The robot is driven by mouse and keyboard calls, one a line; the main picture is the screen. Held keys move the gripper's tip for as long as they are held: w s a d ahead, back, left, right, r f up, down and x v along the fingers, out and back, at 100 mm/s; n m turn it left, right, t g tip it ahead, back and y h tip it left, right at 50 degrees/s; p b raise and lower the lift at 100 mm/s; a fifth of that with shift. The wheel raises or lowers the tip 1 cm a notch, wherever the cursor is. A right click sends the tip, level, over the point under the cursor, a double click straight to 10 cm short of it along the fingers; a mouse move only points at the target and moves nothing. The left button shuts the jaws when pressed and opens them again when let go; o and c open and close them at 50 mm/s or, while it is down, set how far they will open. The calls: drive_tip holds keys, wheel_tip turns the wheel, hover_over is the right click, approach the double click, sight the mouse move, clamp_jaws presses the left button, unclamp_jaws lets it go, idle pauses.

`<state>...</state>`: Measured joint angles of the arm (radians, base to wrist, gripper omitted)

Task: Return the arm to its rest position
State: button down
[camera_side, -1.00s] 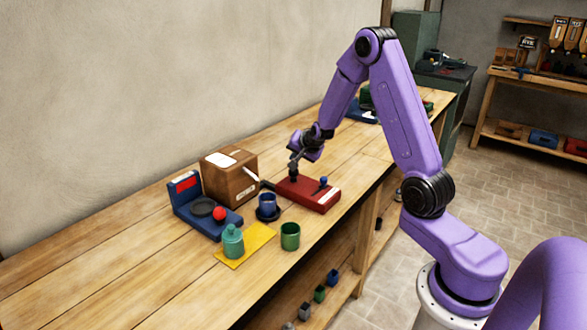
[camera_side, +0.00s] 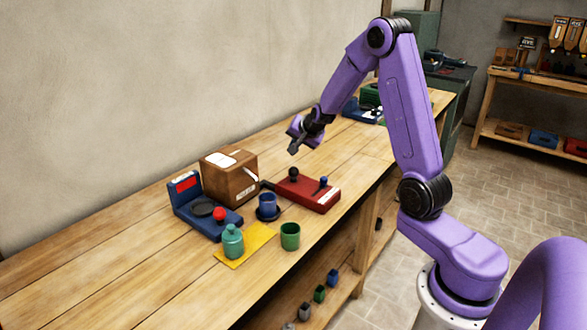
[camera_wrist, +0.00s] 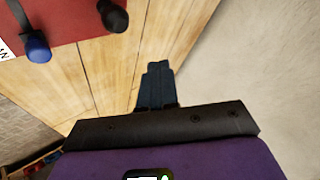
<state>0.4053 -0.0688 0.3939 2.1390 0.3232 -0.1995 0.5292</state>
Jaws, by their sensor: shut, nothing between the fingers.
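My gripper (camera_side: 294,149) is shut and empty. It hangs above the bench, a little above and behind the red box (camera_side: 318,199), apart from it. The red box has a black knob (camera_side: 293,173) and a blue-tipped lever (camera_side: 323,182) on top. In the wrist view my shut fingers (camera_wrist: 155,68) point over bare wood, with the black knob (camera_wrist: 113,16) and the blue-tipped lever (camera_wrist: 38,48) at the upper left.
Bare wood lies behind the red box.

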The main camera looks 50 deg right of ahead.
drive_tip(key=s+a+r+n+g+y, duration=0.15)
drive_tip(key=s+a+n, duration=0.25)
drive_tip(key=a, duration=0.5)
drive_tip(key=s+a+n+g+y, duration=0.1)
drive_tip(key=s+a+n+y, duration=0.2)
drive_tip(key=s+a+n, duration=0.35)
drive_tip(key=s+a+r+n+g+y, duration=0.1)
drive_tip(key=s+a+n+y, duration=0.1)
drive_tip(key=a, duration=0.8)
drive_tip(key=s+a+r+n+g+h, duration=0.1)
drive_tip(key=s+n+g, duration=0.3)
drive_tip(key=s+n, duration=1)
drive_tip(key=s+h, duration=0.1)
drive_tip(key=s, duration=1)
drive_tip(key=shift+s+g, duration=0.35)
drive_tip(key=shift+s, duration=0.05)
drive_tip(key=shift+a+r, duration=0.1)
